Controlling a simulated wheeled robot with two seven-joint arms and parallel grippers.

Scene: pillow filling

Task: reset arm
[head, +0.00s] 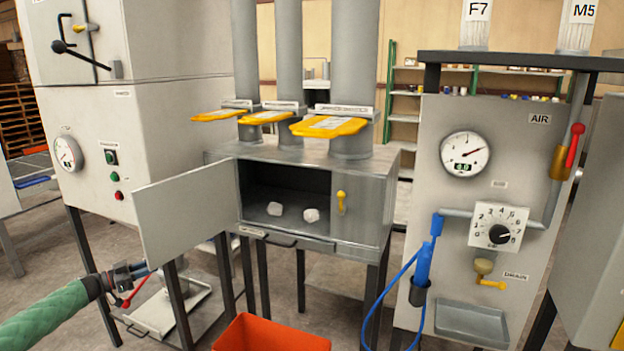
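My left arm in its green sleeve comes in from the lower left. My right gripper is not in view.
An orange bin (270,335) stands at the bottom centre. Three pipes with yellow gate handles (328,127) rise from the cabinet. At right is an AIR panel (515,120) with a gauge, dial and blue hose (392,287). A metal tray (170,309) sits low at left.

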